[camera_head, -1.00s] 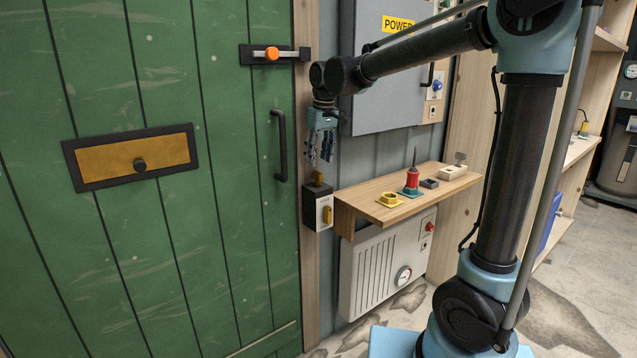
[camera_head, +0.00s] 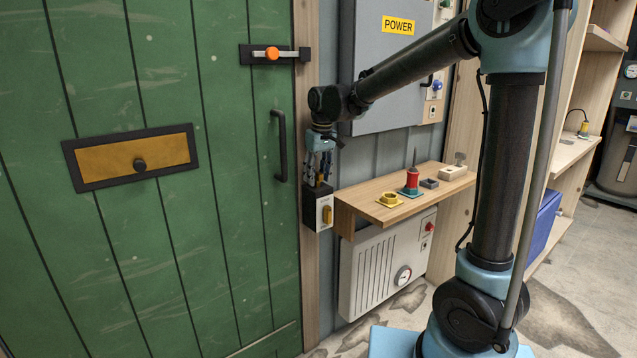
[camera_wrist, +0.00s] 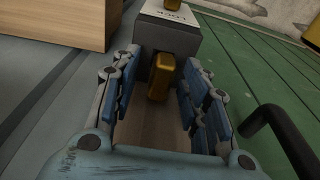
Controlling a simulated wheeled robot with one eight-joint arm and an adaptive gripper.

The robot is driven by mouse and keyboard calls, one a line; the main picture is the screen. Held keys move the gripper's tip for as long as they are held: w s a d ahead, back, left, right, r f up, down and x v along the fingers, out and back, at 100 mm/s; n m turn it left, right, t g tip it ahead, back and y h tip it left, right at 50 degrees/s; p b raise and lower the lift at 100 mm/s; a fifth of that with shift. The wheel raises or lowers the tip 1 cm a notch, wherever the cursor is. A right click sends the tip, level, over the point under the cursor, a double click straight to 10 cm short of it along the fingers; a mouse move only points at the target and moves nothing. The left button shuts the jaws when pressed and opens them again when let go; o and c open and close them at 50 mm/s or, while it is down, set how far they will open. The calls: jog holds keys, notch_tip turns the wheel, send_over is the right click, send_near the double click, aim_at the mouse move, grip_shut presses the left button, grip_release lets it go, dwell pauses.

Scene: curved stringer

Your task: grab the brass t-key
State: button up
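The brass t-key (camera_wrist: 160,80) stands on the dark top of the lock box, seen in the wrist view between my fingers. My gripper (camera_wrist: 163,72) is open, with one blue-padded finger on each side of the key. The right finger looks close to the key; a gap shows on the left. A second brass piece (camera_head: 327,214) is on the box's front face.
The green door (camera_head: 230,240) with a black handle (camera_head: 280,145) is just left of the box. A wooden shelf (camera_head: 360,196) with a yellow socket, red-handled tool and small blocks is to the right. A grey power cabinet (camera_head: 385,85) is above it.

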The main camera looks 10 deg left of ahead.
grip_shut()
jog(key=shift+r, duration=0.15)
